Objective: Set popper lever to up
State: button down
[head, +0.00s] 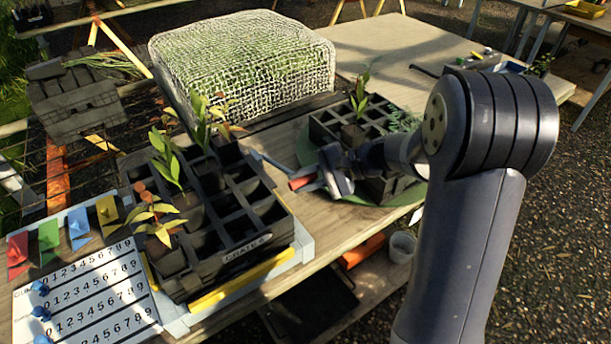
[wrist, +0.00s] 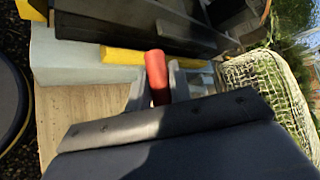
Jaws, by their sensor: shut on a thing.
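The popper lever's red grip (head: 302,182) shows in the head view just right of the black crate (head: 245,252) marked "CRATE 6". My gripper (head: 308,180) is shut on it. In the wrist view the red grip (wrist: 157,78) stands between the two grey fingers of my gripper (wrist: 158,82). A thin grey bar (head: 275,164) runs up and left beside the grip; I cannot tell whether it is part of the lever or of my gripper. The lever's pivot is hidden, and its exact position cannot be told.
The crate stands on a pale base with yellow strips (head: 240,282) and holds several seedlings. A second black crate (head: 330,125) stands behind my gripper on a green disc (head: 408,192). A netted cover (head: 245,65) is at the back.

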jog(key=w+a+r+m+g+h+p, duration=0.1)
jog(key=w+r+p, duration=0.3)
jog(key=p, duration=0.4)
jog(key=w+a+r+m+g+h+p, duration=0.1)
jog(key=w+a+r+g+h+p, duration=0.1)
jog(key=w+a+r+p, duration=0.2)
jog(key=shift+a+r+m+p, duration=0.35)
jog(key=shift+r+p, duration=1.3)
jog(key=shift+p, duration=1.15)
jog(key=shift+w+d, duration=0.1)
jog(key=c, duration=1.3)
grip_release()
jog(key=b+v, duration=0.1)
jog(key=v, duration=0.9)
jog(key=shift+w+r+b, duration=0.3)
jog(key=shift+r+b, duration=0.1)
jog(key=shift+f, duration=0.1)
